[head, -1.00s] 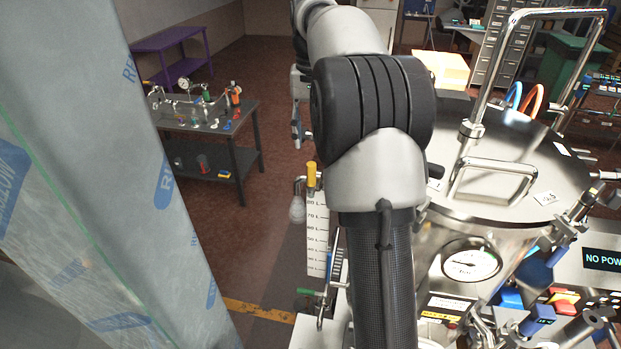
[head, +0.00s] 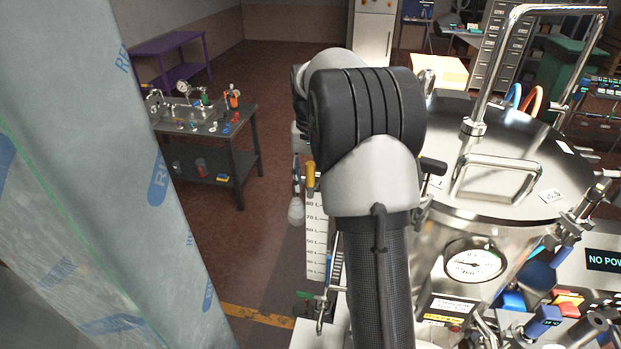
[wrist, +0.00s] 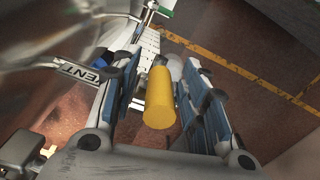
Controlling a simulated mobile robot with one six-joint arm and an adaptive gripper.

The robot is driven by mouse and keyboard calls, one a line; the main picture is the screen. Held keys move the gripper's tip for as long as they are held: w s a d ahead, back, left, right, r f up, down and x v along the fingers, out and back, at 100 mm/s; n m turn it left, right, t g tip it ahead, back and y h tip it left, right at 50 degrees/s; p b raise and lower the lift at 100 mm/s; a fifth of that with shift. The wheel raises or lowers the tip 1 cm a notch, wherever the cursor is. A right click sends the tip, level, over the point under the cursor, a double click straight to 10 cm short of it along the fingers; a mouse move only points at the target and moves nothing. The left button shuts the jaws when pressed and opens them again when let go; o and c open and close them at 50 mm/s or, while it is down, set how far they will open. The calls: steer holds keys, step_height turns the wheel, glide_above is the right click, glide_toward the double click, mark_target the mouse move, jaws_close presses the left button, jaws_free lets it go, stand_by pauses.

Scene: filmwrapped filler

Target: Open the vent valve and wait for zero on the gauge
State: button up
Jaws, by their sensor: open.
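A yellow cylindrical handle (wrist: 160,98) stands between the two blue-padded fingers of my gripper (wrist: 168,82) in the wrist view. The fingers are open, with a visible gap on the right; contact on the left is unclear. A label reading VENT (wrist: 78,70) is on a metal pipe just left of the gripper. In the head view the yellow handle (head: 310,176) shows at the top of the white litre scale, partly behind my arm. The round gauge (head: 474,264) is on the front of the steel vessel (head: 500,225); its needle reading is too small to tell.
The white scale (head: 316,235) and a green-handled small valve (head: 306,295) stand beside the vessel. Tall film-wrapped filler (head: 120,180) blocks the left. A dark bench (head: 215,140) with fittings stands behind, with bare floor between.

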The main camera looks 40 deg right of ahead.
jaws_close()
stand_by(0.4)
